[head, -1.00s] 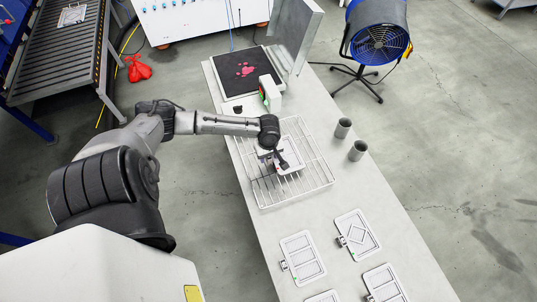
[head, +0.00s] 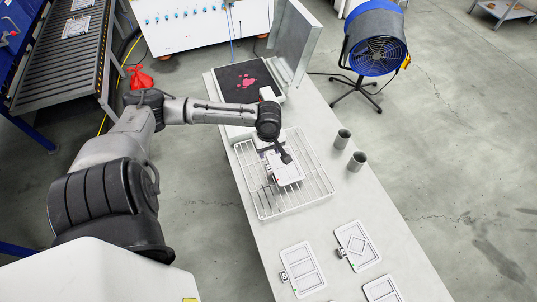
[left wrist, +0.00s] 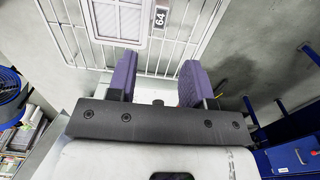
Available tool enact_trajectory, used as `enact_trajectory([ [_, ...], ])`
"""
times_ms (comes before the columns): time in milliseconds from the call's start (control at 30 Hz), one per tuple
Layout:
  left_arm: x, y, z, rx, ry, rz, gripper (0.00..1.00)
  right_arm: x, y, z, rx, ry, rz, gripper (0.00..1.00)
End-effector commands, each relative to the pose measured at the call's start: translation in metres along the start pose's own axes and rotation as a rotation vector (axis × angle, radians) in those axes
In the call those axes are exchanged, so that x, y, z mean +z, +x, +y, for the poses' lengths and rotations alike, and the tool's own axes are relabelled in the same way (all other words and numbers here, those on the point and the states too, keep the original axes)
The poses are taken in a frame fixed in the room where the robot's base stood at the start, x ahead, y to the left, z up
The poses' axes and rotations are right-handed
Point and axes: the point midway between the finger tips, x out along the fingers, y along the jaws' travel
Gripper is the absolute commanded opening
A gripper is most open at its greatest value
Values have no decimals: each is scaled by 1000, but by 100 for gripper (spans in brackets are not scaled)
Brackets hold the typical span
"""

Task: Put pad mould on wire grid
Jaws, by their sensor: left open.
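A white pad mould (head: 286,172) with a small tag lies on the wire grid (head: 258,205), near its middle. In the left wrist view the mould (left wrist: 118,20) shows a grey panel and a tag reading 64, with the grid's wires (left wrist: 72,38) around it. My left gripper (head: 276,154) is open over the far part of the mould, partly hiding it. In the left wrist view its two purple-grey fingers (left wrist: 158,82) stand apart with nothing between them, clear of the mould. My right gripper is in neither view.
Two grey cups (head: 342,138) (head: 356,161) stand right of the grid. A dark mat (head: 240,83) and upright plate (head: 293,30) are behind.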

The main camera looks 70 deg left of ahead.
Motion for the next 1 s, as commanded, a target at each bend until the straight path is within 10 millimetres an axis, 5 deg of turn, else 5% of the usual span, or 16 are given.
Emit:
enact_trajectory([
  [167,20,6,-6,7,105,-14,47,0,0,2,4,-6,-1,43],
  [400,125,52,-43,111,702,-46,47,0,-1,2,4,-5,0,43],
  [600,203,54,-77,238,1185,32,47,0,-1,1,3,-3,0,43],
  [800,240,38,-102,275,1478,157,47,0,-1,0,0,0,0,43],
  [1000,250,24,-117,249,1621,237,47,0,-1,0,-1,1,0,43],
])
